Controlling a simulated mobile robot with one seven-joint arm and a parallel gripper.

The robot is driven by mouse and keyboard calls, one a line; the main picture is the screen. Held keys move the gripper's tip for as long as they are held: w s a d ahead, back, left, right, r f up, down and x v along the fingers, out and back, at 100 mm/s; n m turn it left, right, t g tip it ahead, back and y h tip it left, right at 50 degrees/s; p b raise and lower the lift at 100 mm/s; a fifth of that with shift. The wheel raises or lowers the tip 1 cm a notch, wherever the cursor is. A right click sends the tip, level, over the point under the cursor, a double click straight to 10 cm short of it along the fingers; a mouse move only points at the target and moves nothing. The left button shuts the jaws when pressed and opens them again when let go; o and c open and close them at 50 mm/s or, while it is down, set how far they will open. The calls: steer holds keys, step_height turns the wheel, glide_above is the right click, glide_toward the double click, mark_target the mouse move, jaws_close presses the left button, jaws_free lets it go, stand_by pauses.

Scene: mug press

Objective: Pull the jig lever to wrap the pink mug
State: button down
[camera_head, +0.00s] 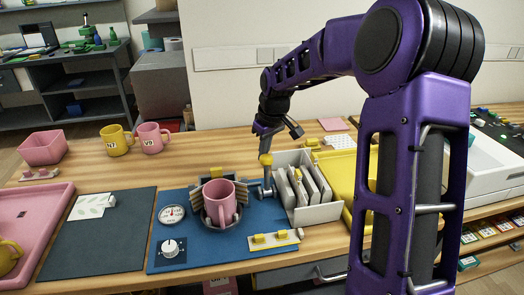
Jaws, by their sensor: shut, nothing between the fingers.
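The pink mug (219,199) stands upright in the dark round holder of the jig, on a blue base (190,235). The jig lever (268,178) stands upright just right of the mug, with a yellow knob (266,159) on top. My gripper (265,148) points down right above the knob. It is shut with nothing between its fingers. Its fingertips are small in this view, and I cannot tell whether they touch the knob.
A white rack (320,213) with upright panels stands close right of the lever. A dial (171,214), a control knob (171,248) and a yellow-buttoned plate (272,239) surround the mug. A yellow mug (117,140) and another pink mug (149,136) stand at the back left.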

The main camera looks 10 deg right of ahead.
steer(key=shift+g, duration=0.3)
steer(key=shift+s+d+f, duration=0.1)
steer(key=shift+s+f, duration=0.3)
steer(key=shift+s, duration=0.4)
steer(key=shift+s+d+f, duration=0.15)
steer(key=shift+s+f, duration=0.2)
steer(key=shift+s, duration=0.4)
steer(key=shift+s+d+f, duration=0.1)
steer(key=shift+s+f, duration=0.3)
steer(key=shift+s, duration=0.4)
steer(key=shift+f, duration=0.25)
steer(key=shift+s+r, duration=0.35)
steer(key=shift+s+a+r, duration=0.1)
steer(key=shift+s+a, duration=0.1)
steer(key=shift+s, duration=0.6)
steer(key=w+a+p+v, duration=0.1)
steer(key=p+v, duration=0.5)
steer(key=v, duration=0.1)
glide_above(268, 176)
steer(key=s, duration=0.2)
steer(key=shift+w, duration=0.25)
steer(key=shift+a+r, duration=0.1)
